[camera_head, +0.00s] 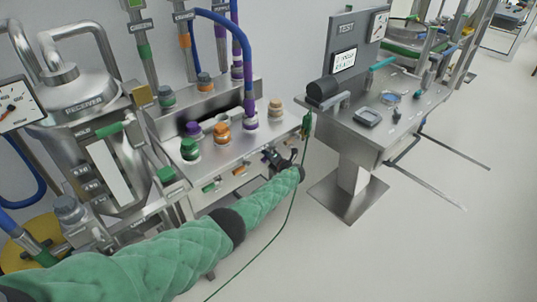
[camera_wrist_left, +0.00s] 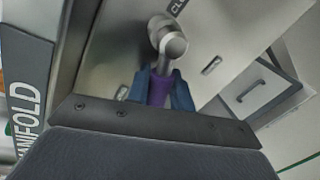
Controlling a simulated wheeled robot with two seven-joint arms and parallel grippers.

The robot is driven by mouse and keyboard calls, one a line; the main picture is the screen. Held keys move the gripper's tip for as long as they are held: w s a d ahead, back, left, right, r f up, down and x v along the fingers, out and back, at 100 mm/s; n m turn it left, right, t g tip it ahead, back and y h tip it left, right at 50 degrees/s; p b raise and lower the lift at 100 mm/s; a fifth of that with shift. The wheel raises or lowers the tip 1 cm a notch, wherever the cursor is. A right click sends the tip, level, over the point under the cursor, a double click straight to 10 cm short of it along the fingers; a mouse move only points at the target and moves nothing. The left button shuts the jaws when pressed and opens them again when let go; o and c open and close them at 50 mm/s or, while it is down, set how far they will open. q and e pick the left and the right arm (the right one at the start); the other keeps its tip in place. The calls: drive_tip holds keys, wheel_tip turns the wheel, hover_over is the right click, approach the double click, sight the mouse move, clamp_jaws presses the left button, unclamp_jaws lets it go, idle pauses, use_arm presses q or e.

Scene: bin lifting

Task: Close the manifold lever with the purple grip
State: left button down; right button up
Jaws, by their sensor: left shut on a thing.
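The manifold lever shows in the left wrist view, with a round metal pivot (camera_wrist_left: 168,40) and a purple grip (camera_wrist_left: 160,90). My left gripper (camera_wrist_left: 160,96) is shut on the purple grip, one blue-grey finger on each side. A partly cut-off label starting "CLO" (camera_wrist_left: 178,5) is on the metal panel just above the pivot. In the head view my left gripper (camera_head: 284,158) is at the right end of the manifold (camera_head: 268,133), at its front face, and the purple grip is hidden there. My right gripper is in neither view.
Green, orange and purple fittings (camera_head: 222,131) and hoses stand on top. A test bench (camera_head: 355,135) stands to the right. A thin green cable (camera_head: 290,207) hangs near my wrist.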

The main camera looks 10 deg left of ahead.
use_arm(q)
drive_tip(key=shift+r+m+g+p, duration=0.3)
drive_tip(key=shift+r+m+p, duration=0.4)
drive_tip(key=shift+m+p, duration=0.45)
drive_tip(key=shift+r+m+y+p, duration=0.25)
drive_tip(key=shift+m+y+p, duration=0.05)
drive_tip(key=shift+m, duration=0.45)
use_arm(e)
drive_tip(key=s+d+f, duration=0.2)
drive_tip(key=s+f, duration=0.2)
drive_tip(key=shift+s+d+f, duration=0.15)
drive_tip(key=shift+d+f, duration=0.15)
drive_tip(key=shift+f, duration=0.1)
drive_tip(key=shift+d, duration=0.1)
use_arm(q)
drive_tip(key=c, duration=1.3)
unclamp_jaws()
drive_tip(key=shift+f, duration=0.1)
drive_tip(key=shift+o, duration=0.2)
drive_tip(key=shift+s, duration=0.15)
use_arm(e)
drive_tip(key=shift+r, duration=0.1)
